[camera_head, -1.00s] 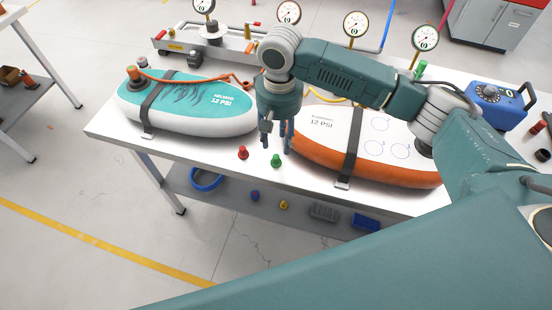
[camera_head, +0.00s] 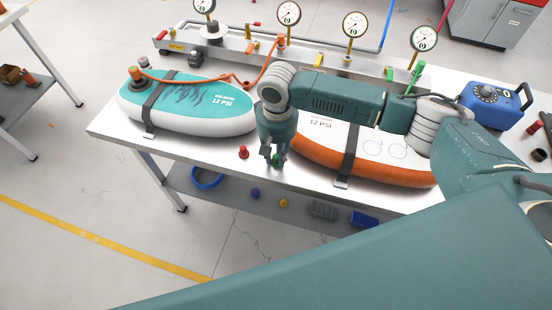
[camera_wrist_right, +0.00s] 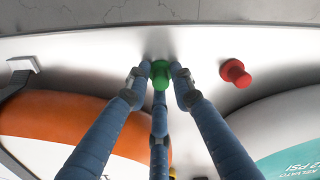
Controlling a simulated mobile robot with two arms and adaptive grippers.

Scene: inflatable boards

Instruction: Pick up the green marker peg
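The green marker peg (camera_head: 276,160) stands on the white table near its front edge, partly hidden by my right gripper's fingers. My right gripper (camera_head: 275,157) points down over it. In the right wrist view the green peg (camera_wrist_right: 160,73) is between the tips of the blue fingers of my right gripper (camera_wrist_right: 160,70), two at its sides and one below it in the picture. The tips are very close to the peg; whether they press on it I cannot tell. My left gripper is not in view.
A red peg (camera_head: 243,152) stands just left of the green one. A teal-and-white board (camera_head: 190,112) lies left, and an orange-and-white board (camera_head: 382,170) lies right, close to my gripper. A rail with gauges (camera_head: 354,25) is behind. A shelf below holds small items.

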